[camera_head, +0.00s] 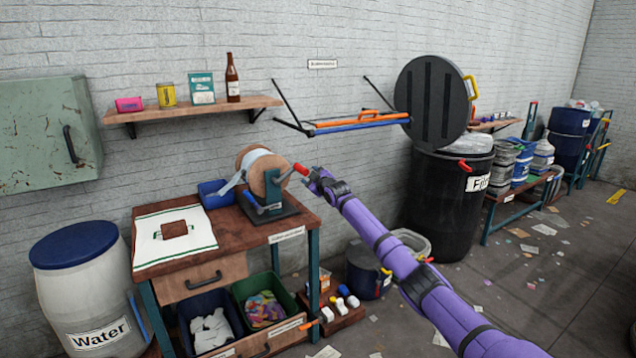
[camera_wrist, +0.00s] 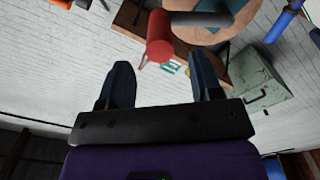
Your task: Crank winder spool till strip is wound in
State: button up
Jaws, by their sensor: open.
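The winder spool (camera_head: 267,176) is a wooden reel on a dark stand at the back right of the small workbench. A pale strip (camera_head: 232,183) runs off its left side. The crank's red handle (camera_head: 301,169) sticks out to the right of the spool. My gripper (camera_head: 312,178) is just right of the handle. In the wrist view the red handle (camera_wrist: 159,38) lies just beyond and between my open fingers (camera_wrist: 160,88), with a dark crank arm and the wooden spool flange (camera_wrist: 205,22) behind it. Nothing is held. I cannot tell if a finger touches the handle.
The workbench (camera_head: 160,264) also bears a white cloth (camera_head: 150,245) and a blue tray (camera_head: 212,194). A wall shelf (camera_head: 200,108) hangs above. A white barrel (camera_head: 75,300) stands left, and a black bin (camera_head: 440,205) with its lid raised stands right.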

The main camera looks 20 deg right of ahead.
jog(key=shift+v, duration=2.45)
